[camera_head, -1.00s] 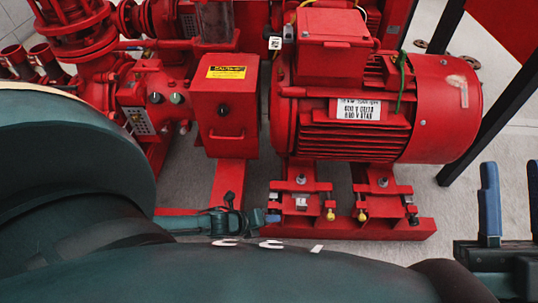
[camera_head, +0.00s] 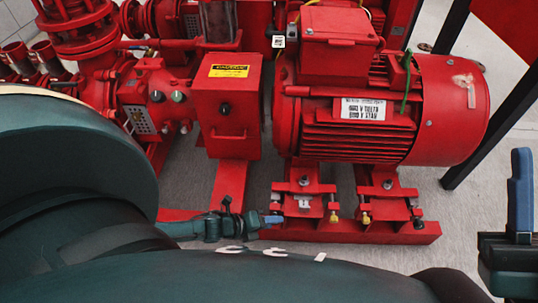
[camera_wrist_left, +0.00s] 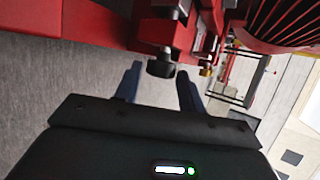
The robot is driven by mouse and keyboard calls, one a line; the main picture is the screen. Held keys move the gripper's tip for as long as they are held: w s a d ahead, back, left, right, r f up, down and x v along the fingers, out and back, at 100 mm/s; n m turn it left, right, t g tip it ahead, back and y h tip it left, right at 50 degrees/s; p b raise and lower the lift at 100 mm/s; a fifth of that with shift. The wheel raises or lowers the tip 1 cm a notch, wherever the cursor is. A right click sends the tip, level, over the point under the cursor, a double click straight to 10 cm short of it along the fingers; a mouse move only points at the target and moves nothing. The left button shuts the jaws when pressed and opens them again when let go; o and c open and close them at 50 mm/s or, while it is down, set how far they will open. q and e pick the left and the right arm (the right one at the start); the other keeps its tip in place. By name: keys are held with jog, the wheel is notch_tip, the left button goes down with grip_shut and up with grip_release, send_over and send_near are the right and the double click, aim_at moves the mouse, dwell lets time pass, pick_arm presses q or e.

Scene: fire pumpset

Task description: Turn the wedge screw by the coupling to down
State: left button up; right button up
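The motor's red foot (camera_head: 303,206) with its clamp blocks is in the head view, beside the red coupling guard box (camera_head: 225,118). My left gripper (camera_head: 273,220) is at the coupling-side end of this foot. In the left wrist view its two blue fingers (camera_wrist_left: 158,88) are apart. A dark round screw head (camera_wrist_left: 161,68), apparently the wedge screw by the coupling, lies in line with the gap between the fingers. Neither finger visibly grips it. A brass screw (camera_wrist_left: 207,69) is right of the fingers. My right gripper (camera_head: 521,190) is partly cut off at the right edge, with one blue finger showing.
The red motor (camera_head: 430,110) stands above the feet. A second foot (camera_head: 388,203) with a yellow screw (camera_head: 365,217) is to the right. The red base rail (camera_head: 375,232) runs along the front. Grey floor (camera_head: 465,215) is clear at the right.

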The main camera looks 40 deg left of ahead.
pick_arm(q)
jog(key=shift+o, duration=1)
jog(key=p+v, duration=0.6)
jog(key=v, duration=0.7)
pick_arm(e)
notch_tip(320, 180, down, 8)
jog(key=m+g+h, duration=0.1)
jog(key=m+h, duration=0.6)
jog(key=shift+s+a+m+g+h, duration=0.25)
jog(key=shift+a+m+g+h, duration=0.05)
jog(key=shift+a+m, duration=0.1)
pick_arm(q)
jog(key=shift+s, duration=0.1)
pick_arm(e)
jog(key=shift+r, duration=0.1)
